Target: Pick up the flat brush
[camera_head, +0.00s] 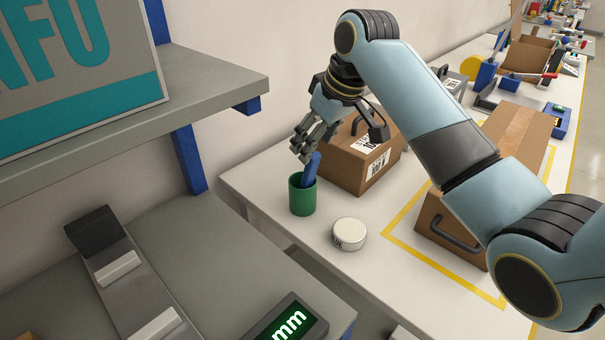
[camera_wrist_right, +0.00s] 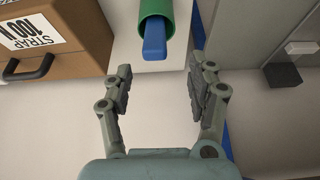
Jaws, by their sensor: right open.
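A blue handle, which looks to be the flat brush (camera_head: 312,167), stands tilted in a green cup (camera_head: 302,198) on the white table. The rest of it is hidden inside the cup. In the right wrist view the blue handle (camera_wrist_right: 154,42) sticks out of the green cup (camera_wrist_right: 157,8), ahead of the fingers and roughly between them. My right gripper (camera_head: 304,152) is open and empty, with its fingertips close to the top of the handle. My left gripper is not in view.
A cardboard box (camera_head: 362,157) with a dark handle stands right behind the cup. A white round tin (camera_head: 349,234) is to the right of the cup. A grey shelf (camera_head: 130,105) juts in at the left, above a grey bench (camera_head: 190,235). Another box (camera_head: 450,232) sits within yellow tape lines.

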